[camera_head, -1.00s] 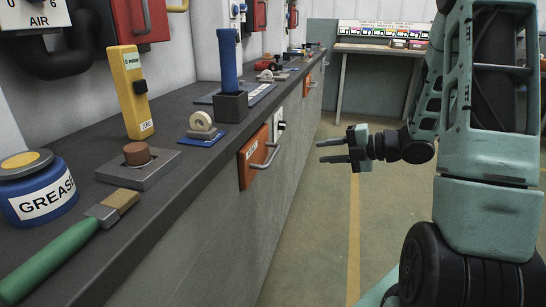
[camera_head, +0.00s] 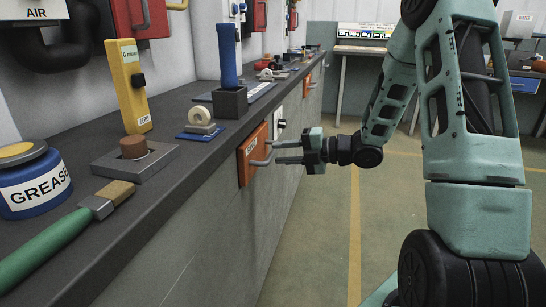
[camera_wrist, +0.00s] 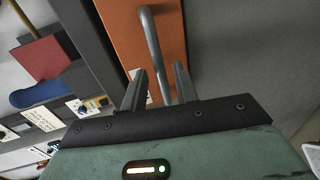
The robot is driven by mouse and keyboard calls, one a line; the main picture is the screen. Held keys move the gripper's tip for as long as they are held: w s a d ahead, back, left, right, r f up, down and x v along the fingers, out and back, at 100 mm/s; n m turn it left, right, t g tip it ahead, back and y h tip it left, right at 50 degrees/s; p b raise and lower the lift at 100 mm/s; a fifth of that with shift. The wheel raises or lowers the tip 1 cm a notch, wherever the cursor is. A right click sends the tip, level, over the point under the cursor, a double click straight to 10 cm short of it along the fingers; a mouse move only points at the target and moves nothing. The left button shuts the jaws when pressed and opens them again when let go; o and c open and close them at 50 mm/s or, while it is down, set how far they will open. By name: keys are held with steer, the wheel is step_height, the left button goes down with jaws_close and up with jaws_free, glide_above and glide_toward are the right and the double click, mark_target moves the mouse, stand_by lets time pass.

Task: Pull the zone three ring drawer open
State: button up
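The orange drawer front (camera_head: 247,160) is set in the grey bench's side, with a white label and a metal bar handle (camera_head: 262,162). It looks closed, flush with the bench. My gripper (camera_head: 277,152) is just right of the handle, its two fingers pointing at it. In the wrist view the orange front (camera_wrist: 113,22) fills the upper middle and the handle (camera_wrist: 150,38) runs down between the spread fingers of my gripper (camera_wrist: 160,70). The fingers are open on both sides of the bar. Whether they touch it cannot be told.
The bench top holds a grease tin (camera_head: 32,185), a green-handled brush (camera_head: 45,250), a yellow gauge (camera_head: 128,88), a blue cylinder in a dark block (camera_head: 230,102) and a tape roll (camera_head: 199,115). Another orange drawer (camera_head: 308,86) lies farther along. The floor right of the bench is clear.

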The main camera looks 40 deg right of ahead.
mark_target(275, 153)
steer(key=shift+x, duration=1.65)
